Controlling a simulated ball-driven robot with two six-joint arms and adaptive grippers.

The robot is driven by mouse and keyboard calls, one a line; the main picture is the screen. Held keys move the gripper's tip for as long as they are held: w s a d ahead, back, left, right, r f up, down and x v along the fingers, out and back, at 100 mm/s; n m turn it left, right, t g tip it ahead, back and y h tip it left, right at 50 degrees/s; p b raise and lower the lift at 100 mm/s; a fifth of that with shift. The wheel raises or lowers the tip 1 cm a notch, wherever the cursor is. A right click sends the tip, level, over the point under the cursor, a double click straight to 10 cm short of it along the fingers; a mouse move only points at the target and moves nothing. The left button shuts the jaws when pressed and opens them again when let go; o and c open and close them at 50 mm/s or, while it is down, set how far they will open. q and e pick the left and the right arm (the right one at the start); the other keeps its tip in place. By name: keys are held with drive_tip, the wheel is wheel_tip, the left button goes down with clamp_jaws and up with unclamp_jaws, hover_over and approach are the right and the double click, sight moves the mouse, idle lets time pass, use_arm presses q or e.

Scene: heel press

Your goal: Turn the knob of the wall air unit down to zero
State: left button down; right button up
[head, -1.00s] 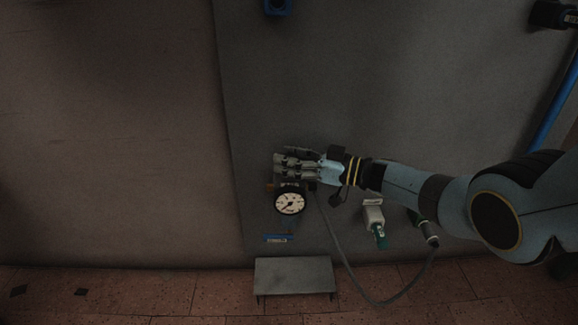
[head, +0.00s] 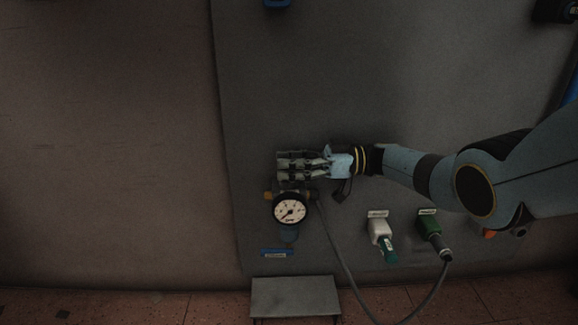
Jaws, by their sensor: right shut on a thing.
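The air unit is on the grey wall panel, with a round white dial gauge (head: 290,210) facing me. A dark needle shows on the gauge, but its reading is too small to make out. My right gripper (head: 290,164) comes in from the right just above the gauge. It is shut on the knob at the top of the unit, and its fingers hide the knob. A dark bowl (head: 289,233) hangs below the gauge. My left gripper is not in view.
A grey step (head: 294,297) stands below. A blue label (head: 276,253) is under the gauge.

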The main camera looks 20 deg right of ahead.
idle(0.3)
drive_tip(key=o, duration=1.2)
